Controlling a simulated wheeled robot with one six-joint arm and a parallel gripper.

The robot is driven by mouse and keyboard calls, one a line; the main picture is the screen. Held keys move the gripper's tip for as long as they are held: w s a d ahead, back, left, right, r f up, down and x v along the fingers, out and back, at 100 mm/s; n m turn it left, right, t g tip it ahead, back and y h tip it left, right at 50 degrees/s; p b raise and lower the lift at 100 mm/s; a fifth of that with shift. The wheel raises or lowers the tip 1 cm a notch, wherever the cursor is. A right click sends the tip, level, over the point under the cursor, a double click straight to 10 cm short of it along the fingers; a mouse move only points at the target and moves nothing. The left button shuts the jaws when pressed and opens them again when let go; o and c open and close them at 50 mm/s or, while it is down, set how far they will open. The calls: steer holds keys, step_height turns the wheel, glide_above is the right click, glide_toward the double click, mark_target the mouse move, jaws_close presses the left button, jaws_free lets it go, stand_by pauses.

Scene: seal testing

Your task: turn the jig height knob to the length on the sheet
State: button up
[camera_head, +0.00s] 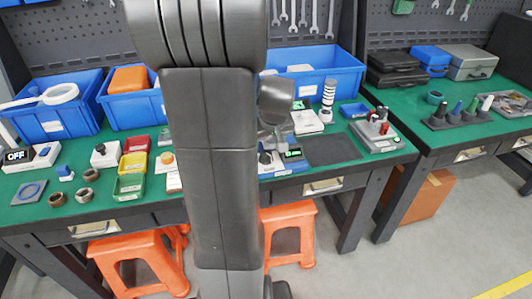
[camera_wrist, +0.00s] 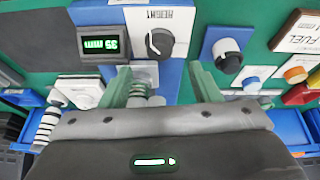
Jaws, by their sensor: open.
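The jig's black height knob (camera_wrist: 158,42) sits on a white plate marked HEIGHT in the wrist view, its white pointer line visible. Beside it a small dark display (camera_wrist: 100,44) shows green digits, upside down, that look like 35 mm. My gripper (camera_wrist: 163,80) is open and empty, its two green fingers apart. In the picture the knob lies above and between the fingertips, not touched by them. In the head view the jig (camera_head: 280,168) shows beside my arm, partly hidden by it.
A blue base with another dark knob (camera_wrist: 229,58) stands close to the right finger. Blue bins (camera_head: 310,68) line the back of the green bench. A dark mat (camera_head: 332,149) lies clear right of the jig. Orange stools (camera_head: 290,228) stand below.

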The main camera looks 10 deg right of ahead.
steer(key=x, duration=0.7)
steer(key=shift+r, duration=0.1)
steer(key=c, duration=1)
